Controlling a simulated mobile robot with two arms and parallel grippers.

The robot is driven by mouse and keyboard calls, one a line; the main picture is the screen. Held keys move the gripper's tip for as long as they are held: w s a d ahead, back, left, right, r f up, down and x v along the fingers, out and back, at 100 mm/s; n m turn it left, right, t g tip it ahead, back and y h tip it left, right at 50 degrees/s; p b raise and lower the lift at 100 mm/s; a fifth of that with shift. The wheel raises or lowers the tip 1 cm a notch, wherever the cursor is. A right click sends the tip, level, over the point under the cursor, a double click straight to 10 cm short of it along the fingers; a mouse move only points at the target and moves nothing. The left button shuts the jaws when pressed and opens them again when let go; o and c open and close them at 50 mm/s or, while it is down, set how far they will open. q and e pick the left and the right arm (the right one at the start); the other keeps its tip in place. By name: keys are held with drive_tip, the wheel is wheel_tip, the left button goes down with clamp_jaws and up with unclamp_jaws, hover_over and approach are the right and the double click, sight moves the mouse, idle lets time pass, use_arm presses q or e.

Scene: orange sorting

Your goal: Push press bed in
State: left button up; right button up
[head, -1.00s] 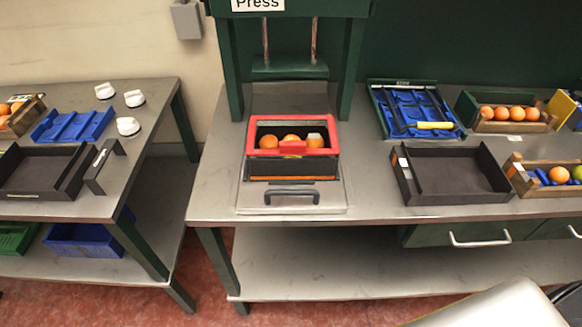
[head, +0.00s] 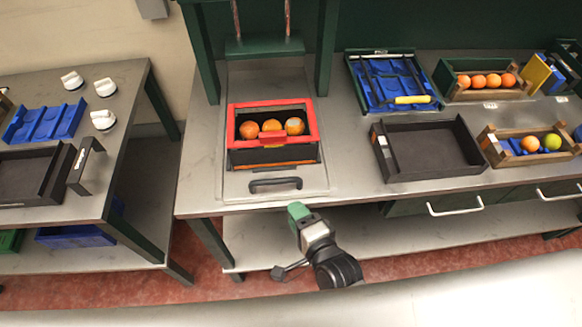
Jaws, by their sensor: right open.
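The press (head: 278,45) stands at the back of the middle table, with its green plate raised. The press bed (head: 235,187) is a flat metal slide pulled out toward the table's front edge. Its dark handle (head: 275,184) lies at the front. A black box with a red rim (head: 232,131) sits on the bed and holds three oranges (head: 271,126). My right gripper (head: 298,212) is in front of the table, just below and right of the handle and apart from it. It is open and looks empty. My left gripper is not in view.
An empty black tray (head: 430,150) and a blue tool tray (head: 388,82) lie right of the bed. Wooden crates with fruit (head: 497,158) stand further right. A side table (head: 130,110) with white knobs is on the left. The bed's surroundings are clear.

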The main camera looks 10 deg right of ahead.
sight(276, 180)
drive_tip(key=shift+m, duration=0.3)
drive_tip(key=w, duration=0.1)
drive_tip(key=w+a+p, duration=0.1)
drive_tip(key=w, duration=0.1)
drive_tip(key=w+a+r, duration=0.1)
drive_tip(key=shift+w+r, duration=0.1)
drive_tip(key=shift+w, duration=0.3)
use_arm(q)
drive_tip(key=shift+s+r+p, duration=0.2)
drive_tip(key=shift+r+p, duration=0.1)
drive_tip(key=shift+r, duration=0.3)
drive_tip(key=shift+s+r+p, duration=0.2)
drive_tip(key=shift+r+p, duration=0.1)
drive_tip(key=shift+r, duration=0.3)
use_arm(e)
drive_tip(key=x, duration=0.5)
drive_tip(key=shift+w+a, duration=0.1)
drive_tip(key=shift+w, duration=0.25)
drive_tip(key=shift+c, duration=0.2)
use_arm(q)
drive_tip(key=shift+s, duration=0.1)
use_arm(e)
clamp_jaws()
